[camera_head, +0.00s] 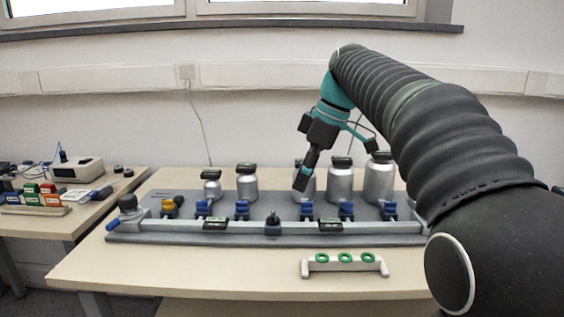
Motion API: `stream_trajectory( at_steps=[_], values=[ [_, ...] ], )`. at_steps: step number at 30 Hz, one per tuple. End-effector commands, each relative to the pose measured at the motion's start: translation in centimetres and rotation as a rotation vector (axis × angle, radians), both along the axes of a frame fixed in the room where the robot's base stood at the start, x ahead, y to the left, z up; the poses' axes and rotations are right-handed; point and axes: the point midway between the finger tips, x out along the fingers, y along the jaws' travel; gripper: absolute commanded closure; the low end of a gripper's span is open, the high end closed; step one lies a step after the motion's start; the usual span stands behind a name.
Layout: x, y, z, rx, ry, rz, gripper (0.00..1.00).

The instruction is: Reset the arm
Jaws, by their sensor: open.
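My gripper (305,172), black with teal parts, hangs in the air at the end of my dark ribbed arm, pointing down and slightly left. It is open, and I see nothing held in it. In the picture it overlaps the middle one of several silver metal weights with black tops; how far apart they are in depth I cannot tell. The weights stand in a row on a grey calibration bench, among them a small one (211,187), a larger one (247,184) and a big one (341,181). My arm comes in from the right and hides the bench's right end.
A white holder with green rings (345,268) lies in front on the table (200,275). A left side table (115,193) holds a white device (76,172). The table's front left is clear.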

Motion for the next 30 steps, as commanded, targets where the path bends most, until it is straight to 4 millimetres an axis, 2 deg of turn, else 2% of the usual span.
stream_trajectory(
  at_steps=[1,11,17,24,30],
  values=[
    [-1.6,-0.6,-0.2,-0.009,0.001,-0.073,0.44],
    [-10.1,-4.3,-4.5,-0.039,-0.011,-0.566,0.44],
    [-15.5,-6.5,-8.6,-0.026,-0.040,-0.842,0.44],
    [-21.6,-8.7,-14.8,0.024,-0.088,-1.135,0.44],
    [-24.5,-9.7,-18.6,0.066,-0.115,-1.281,0.44]
  ],
)
